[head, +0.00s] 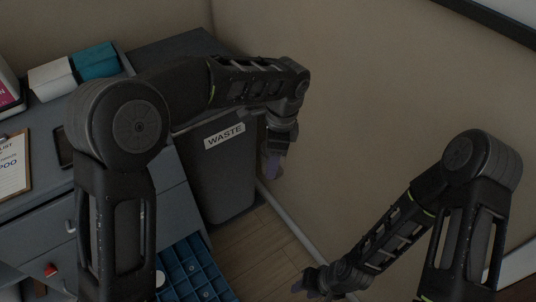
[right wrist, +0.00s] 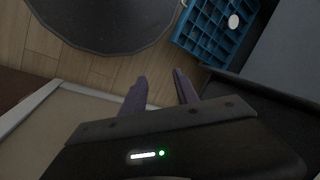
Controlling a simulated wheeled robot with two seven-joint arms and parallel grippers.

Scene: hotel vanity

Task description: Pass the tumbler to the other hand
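I cannot make out a tumbler for sure in either view. A small white round thing (right wrist: 234,21) sits in the blue divided crate in the right wrist view; what it is I cannot tell. My right gripper (head: 304,284) is low at the bottom of the head view. In the right wrist view its two purple fingers (right wrist: 160,78) stand apart with nothing between them. My left gripper (head: 273,164) hangs fingers down beside the waste bin. Its fingers are small and dark, so I cannot tell whether they are open or hold anything.
The grey waste bin (head: 222,178) stands by the wall, right of the grey drawer cabinet (head: 40,222). The blue divided crate (head: 200,272) is on the floor in front. A clipboard (head: 13,165) and boxes (head: 95,60) lie on the counter. Some wooden floor (head: 255,250) is clear.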

